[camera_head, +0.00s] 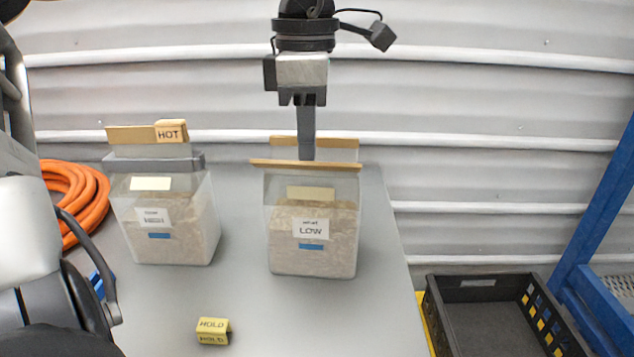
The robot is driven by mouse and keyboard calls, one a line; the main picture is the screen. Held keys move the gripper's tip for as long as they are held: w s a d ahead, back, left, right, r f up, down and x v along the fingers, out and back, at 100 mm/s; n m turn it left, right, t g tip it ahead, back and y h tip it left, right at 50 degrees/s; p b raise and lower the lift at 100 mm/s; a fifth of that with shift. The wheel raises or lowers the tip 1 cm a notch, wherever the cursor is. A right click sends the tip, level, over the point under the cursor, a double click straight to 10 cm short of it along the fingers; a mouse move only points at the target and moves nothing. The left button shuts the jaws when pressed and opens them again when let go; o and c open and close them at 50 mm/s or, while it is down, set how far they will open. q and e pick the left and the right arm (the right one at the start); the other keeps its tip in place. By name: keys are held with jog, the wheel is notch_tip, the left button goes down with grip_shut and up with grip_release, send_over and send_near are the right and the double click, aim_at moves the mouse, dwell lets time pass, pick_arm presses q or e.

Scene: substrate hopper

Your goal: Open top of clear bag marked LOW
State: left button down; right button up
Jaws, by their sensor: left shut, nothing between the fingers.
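The clear bag marked LOW (312,250) stands upright on the grey table, filled with beige substrate. Its top has a back wooden strip (340,142) and a front wooden strip (270,163), with a gap between them. My left gripper (306,152) points straight down over this bag, its fingers shut together and empty. The fingers pass in front of the back strip, and their tips end just above or behind the front strip. I cannot tell whether they touch either strip. My right gripper is not in view.
A second clear bag (190,230) stands to the left, with a grey clip bar and a HOT tag (171,131). A yellow HOLD block (213,331) lies near the front. An orange hose (85,200) is at left. A black crate (430,295) is at right.

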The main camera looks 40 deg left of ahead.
pick_arm(q)
jog(key=shift+s+d+f+b, duration=0.3)
jog(key=shift+s+d, duration=0.1)
jog(key=shift+s, duration=0.15)
jog(key=shift+s+d+f+b, duration=0.3)
jog(key=shift+s+d, duration=0.1)
jog(key=shift+s, duration=0.1)
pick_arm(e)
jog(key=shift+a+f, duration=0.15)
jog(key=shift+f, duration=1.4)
pick_arm(q)
notch_tip(320, 180, up, 8)
jog(key=p, duration=0.7)
jog(key=shift+r, duration=0.25)
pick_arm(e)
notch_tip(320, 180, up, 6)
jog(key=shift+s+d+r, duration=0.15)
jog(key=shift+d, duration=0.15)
